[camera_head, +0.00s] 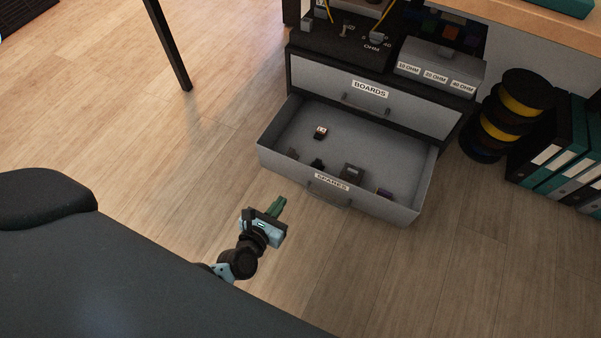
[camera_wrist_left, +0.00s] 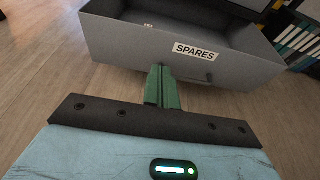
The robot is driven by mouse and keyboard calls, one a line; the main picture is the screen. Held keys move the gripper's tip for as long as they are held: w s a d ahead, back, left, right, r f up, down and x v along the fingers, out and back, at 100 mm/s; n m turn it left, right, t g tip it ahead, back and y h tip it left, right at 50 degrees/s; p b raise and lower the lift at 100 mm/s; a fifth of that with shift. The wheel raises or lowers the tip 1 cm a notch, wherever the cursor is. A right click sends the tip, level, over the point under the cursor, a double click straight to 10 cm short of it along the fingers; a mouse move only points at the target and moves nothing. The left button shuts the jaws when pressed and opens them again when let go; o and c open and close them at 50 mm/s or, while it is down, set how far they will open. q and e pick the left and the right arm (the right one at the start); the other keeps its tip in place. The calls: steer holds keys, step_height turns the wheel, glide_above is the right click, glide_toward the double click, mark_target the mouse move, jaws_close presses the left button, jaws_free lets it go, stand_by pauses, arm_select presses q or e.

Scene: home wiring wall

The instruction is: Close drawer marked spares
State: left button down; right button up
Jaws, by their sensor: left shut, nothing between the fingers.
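The grey drawer marked SPARES (camera_head: 390,207) is pulled out from the low cabinet, below the shut BOARDS drawer (camera_head: 405,101). Its front, with a label and a bar handle (camera_head: 328,197), faces me. Several small parts lie inside it. The drawer front also fills the top of the left wrist view (camera_wrist_left: 125,48). My left gripper (camera_head: 277,206) is shut and empty, with green fingers (camera_wrist_left: 162,88). It is in front of the drawer, left of the handle in the head view. In the wrist view the fingertips point at the drawer front below the label; contact cannot be told. My right gripper is not in view.
A black box marked OHM (camera_head: 340,45) and a grey labelled box (camera_head: 438,66) sit on the cabinet. Cable spools (camera_head: 527,90) and binders (camera_head: 562,140) stand on the floor at the right. A dark post (camera_head: 168,45) stands at upper left. The wooden floor (camera_head: 130,150) between is clear.

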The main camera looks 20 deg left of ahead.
arm_select(q)
steer(key=b, duration=0.3)
glide_toward(305, 167)
steer(key=x, duration=0.5)
steer(key=shift+f, duration=0.2)
steer(key=shift+w, duration=0.7)
steer(key=shift+r, duration=0.1)
